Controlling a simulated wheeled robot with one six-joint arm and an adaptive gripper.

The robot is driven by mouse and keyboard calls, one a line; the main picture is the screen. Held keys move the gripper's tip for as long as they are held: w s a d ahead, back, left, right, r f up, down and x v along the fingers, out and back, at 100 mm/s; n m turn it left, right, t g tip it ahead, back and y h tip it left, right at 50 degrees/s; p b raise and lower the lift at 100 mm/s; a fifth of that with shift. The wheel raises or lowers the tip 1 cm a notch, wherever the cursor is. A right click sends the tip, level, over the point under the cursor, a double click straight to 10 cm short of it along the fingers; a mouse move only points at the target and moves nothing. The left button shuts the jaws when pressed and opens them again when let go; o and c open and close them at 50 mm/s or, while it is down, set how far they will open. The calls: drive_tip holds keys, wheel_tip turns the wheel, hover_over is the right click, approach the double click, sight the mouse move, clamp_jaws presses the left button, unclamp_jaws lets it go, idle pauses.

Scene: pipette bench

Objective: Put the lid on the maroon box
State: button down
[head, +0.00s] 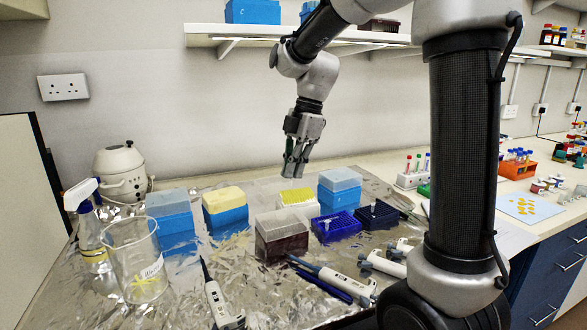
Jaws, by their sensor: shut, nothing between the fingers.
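The maroon box (285,250) stands on the foil-covered bench near the middle of the head view. A greyish translucent lid (281,223) sits on top of it and looks level; whether it is fully seated I cannot tell. My gripper (291,175) is above and behind the box, pointing down, apart from the lid. Its fingers are shut and hold nothing.
Behind the box are a white rack with a yellow top (297,199) and a lidded blue box (339,190). Blue racks (336,226) stand to its right. Pipettes (335,277) lie in front, and a glass beaker (137,262) stands at left.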

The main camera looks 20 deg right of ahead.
idle(0.3)
drive_tip(key=n+h, duration=0.1)
drive_tip(key=n, duration=0.1)
hover_over(281, 213)
drive_tip(key=s+a, duration=0.2)
wheel_tip(281, 213, down, 3)
drive_tip(key=shift+d+f+g+h, duration=0.15)
drive_tip(key=shift+f+g+h, duration=0.15)
drive_tip(key=shift+f+h, duration=0.4)
drive_tip(key=shift+w+d+f+m+t+h, duration=0.15)
drive_tip(key=shift+w+d+f+m+t, duration=0.1)
drive_tip(key=shift+w+d+m, duration=0.2)
drive_tip(key=shift+w+d+f+m+t+h, duration=0.15)
drive_tip(key=shift+w+d+f+m, duration=0.05)
drive_tip(key=shift+w+d+m, duration=0.2)
drive_tip(key=shift+f, duration=1.75)
drive_tip(key=shift+f, duration=0.45)
drive_tip(key=shift+r, duration=0.1)
drive_tip(key=shift+r, duration=2.45)
